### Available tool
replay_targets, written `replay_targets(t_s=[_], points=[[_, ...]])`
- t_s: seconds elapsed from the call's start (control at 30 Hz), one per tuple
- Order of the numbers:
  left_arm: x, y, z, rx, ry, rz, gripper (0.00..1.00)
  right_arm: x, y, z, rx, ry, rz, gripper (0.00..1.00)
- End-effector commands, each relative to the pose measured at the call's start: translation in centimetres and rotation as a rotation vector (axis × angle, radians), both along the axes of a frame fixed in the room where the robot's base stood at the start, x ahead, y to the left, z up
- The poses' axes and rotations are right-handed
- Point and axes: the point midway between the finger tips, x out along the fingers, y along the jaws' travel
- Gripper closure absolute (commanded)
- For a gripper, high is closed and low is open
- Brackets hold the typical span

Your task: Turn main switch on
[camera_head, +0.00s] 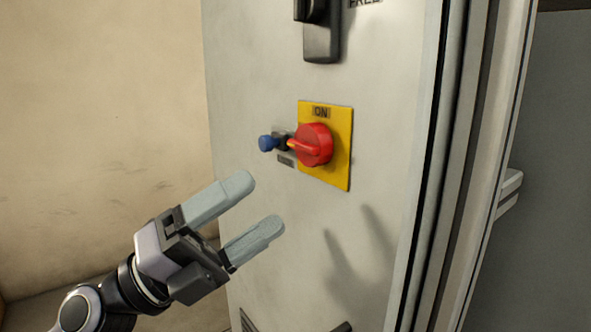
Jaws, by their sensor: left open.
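The main switch (314,145) is a red rotary knob on a yellow plate (337,172) fixed to a grey cabinet door. The plate has "ON" marked at its top. The knob's handle lies roughly level, with its orange-red end pointing left, away from the ON mark. My left gripper (262,204) is below and to the left of the switch. Its two pale fingers are spread apart, with nothing between them, and point up and right. It is clear of the knob in the picture. My right gripper is not in view.
A small blue knob (267,143) sticks out just left of the switch. A black latch or handle (321,37) is above, by lettering ending in "FREE". The cabinet door (385,130) has a raised vertical edge on the right. A beige wall (100,120) stands at the left.

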Motion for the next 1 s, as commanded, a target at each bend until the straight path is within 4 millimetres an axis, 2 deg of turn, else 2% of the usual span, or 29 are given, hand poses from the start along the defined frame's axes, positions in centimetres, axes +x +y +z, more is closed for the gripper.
replay_targets(t_s=[0.1, 0.23, 0.37, 0.5, 0.7, 0.87, 1.0], points=[[-1.8, -1.5, 1.2, 0.179, -0.224, 0.004, 0.24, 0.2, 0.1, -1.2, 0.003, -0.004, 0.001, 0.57], [-3.2, -2.7, 1.9, 0.373, -0.44, 0.042, 0.24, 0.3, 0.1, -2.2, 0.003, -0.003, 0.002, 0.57], [-3.7, -3.0, 2.4, 0.567, -0.637, 0.121, 0.24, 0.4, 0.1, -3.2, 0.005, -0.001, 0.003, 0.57], [-3.6, -2.5, 3.2, 0.764, -0.825, 0.25, 0.24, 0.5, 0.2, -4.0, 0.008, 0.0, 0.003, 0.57], [-2.9, -0.9, 5.3, 0.968, -1.007, 0.463, 0.24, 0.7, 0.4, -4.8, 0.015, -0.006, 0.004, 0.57], [-2.7, 0.1, 6.6, 1.039, -1.065, 0.563, 0.24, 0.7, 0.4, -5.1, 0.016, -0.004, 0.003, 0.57], [-2.3, -0.3, 7.1, 1.052, -1.076, 0.585, 0.24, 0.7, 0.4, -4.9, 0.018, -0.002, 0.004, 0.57]])
